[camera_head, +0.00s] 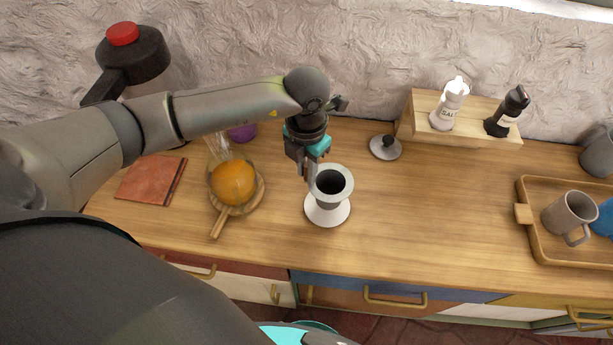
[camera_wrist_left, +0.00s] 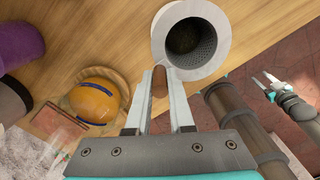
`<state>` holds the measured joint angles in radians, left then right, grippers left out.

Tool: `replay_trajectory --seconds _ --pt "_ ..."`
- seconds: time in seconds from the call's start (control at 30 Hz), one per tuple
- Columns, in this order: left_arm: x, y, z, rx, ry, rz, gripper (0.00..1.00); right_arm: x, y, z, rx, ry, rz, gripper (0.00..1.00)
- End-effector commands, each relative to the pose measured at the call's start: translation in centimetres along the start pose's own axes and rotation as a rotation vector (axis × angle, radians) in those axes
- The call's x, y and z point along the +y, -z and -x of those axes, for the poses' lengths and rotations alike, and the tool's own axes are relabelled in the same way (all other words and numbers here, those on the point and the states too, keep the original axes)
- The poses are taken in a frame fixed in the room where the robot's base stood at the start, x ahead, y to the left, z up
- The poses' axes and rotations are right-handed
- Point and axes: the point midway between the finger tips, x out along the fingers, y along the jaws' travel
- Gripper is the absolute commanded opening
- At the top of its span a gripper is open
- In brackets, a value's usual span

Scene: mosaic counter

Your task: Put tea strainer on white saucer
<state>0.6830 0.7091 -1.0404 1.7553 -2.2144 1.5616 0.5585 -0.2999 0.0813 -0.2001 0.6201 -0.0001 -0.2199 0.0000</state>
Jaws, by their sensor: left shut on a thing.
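The tea strainer (camera_head: 331,183), a dark cup with a pale wide rim, is upright above the white saucer (camera_head: 325,218) on the counter. It overlaps the saucer's far part, and I cannot tell whether they touch. My left gripper (camera_head: 309,176) is shut on the strainer's handle at its left side. In the left wrist view the strainer's mesh bowl (camera_wrist_left: 190,44) is beyond the fingertips, with the brown handle (camera_wrist_left: 159,82) between the fingers. My right gripper (camera_wrist_left: 268,86) shows small at the right of that view, empty, its fingers apart.
A grey lid (camera_head: 385,148) and a wooden shaker stand (camera_head: 480,132) are behind right. A wooden tray (camera_head: 537,251) is far right; the counter between is clear.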

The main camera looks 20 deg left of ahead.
Motion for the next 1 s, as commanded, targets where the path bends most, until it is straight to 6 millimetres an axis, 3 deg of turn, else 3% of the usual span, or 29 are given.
replay_trajectory --seconds 0.2,0.63,0.67,0.9,1.0 --pt "0.0 0.1 -3.2 0.003 0.0 0.0 0.0 0.0 0.0 -0.1 0.0 0.0 0.0 0.5" --pt "0.0 0.0 -3.9 0.001 -0.001 0.0 0.0 0.0 -0.1 -0.5 0.0 0.0 -0.001 0.5" --pt "0.0 0.1 -3.9 0.002 -0.001 0.0 0.23 0.0 -0.1 -0.4 0.0 0.0 -0.001 0.5" --pt "0.0 0.1 -3.8 0.002 -0.001 0.001 0.5 0.0 0.0 -0.4 0.0 0.0 -0.001 0.5" --pt "0.0 0.1 -3.8 0.002 -0.001 0.001 0.5 0.0 0.0 -0.4 0.0 0.0 -0.001 0.5"
